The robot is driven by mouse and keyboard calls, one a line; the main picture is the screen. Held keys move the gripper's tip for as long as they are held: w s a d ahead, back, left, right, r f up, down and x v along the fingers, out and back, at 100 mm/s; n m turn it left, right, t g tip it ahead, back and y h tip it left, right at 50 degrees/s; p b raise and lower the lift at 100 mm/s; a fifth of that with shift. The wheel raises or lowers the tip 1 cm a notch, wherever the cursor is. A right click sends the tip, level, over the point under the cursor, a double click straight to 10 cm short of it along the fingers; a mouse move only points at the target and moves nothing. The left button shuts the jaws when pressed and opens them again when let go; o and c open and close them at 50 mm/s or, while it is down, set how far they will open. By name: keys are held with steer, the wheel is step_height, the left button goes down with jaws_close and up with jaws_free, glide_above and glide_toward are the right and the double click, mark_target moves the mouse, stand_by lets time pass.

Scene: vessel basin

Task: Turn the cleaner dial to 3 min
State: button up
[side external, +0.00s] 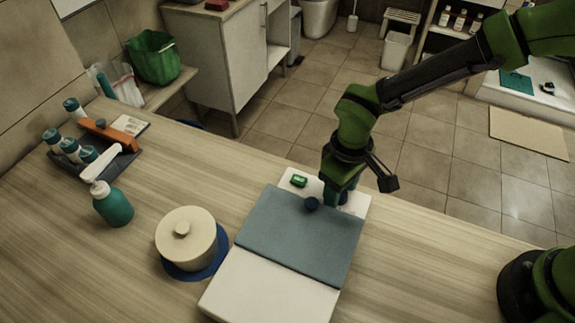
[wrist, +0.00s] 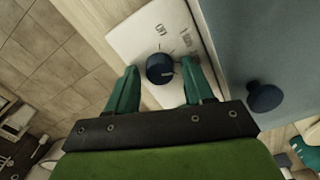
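The cleaner is a white box (side external: 262,290) with a blue-grey lid (side external: 300,238) and a dark blue lid knob (side external: 311,204). In the wrist view, its round dark blue dial (wrist: 160,68) sits on a white panel (wrist: 125,40). A pale mark on the dial points toward the right. Printed labels lie above and right of it; they are too small to read surely. My gripper (side external: 337,195) is over the panel, its green fingers apart on either side of the dial, with narrow gaps visible. In the side view, the gripper hides the dial.
A cream lidded pot (side external: 187,240) stands left of the cleaner. A teal pump bottle (side external: 112,205) and a caddy of bottles (side external: 85,150) are farther left.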

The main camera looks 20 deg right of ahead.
steer(key=shift+r, duration=0.1)
step_height(320, 180, up, 17)
steer(key=shift+f, duration=0.15)
stand_by(0.5)
steer(key=s+d+r+m+t, duration=0.1)
steer(key=s+d+m+t, duration=0.1)
steer(key=d, duration=0.5)
steer(key=s+d+r+m+t+y, duration=0.1)
steer(key=s+d+m, duration=0.3)
steer(key=d, duration=0.4)
steer(key=s+d+r+m+t+y, duration=0.1)
steer(key=s+d+r+m+t, duration=0.1)
steer(key=d, duration=0.5)
steer(key=shift+s+d+r+m+t, duration=0.25)
steer(key=shift+s+t, duration=0.15)
steer(key=shift+t, duration=0.15)
steer(key=shift+s+d+r+m+t, duration=0.15)
steer(key=shift+s+m+t, duration=0.15)
steer(key=shift+t, duration=0.25)
steer(key=shift+a, duration=0.1)
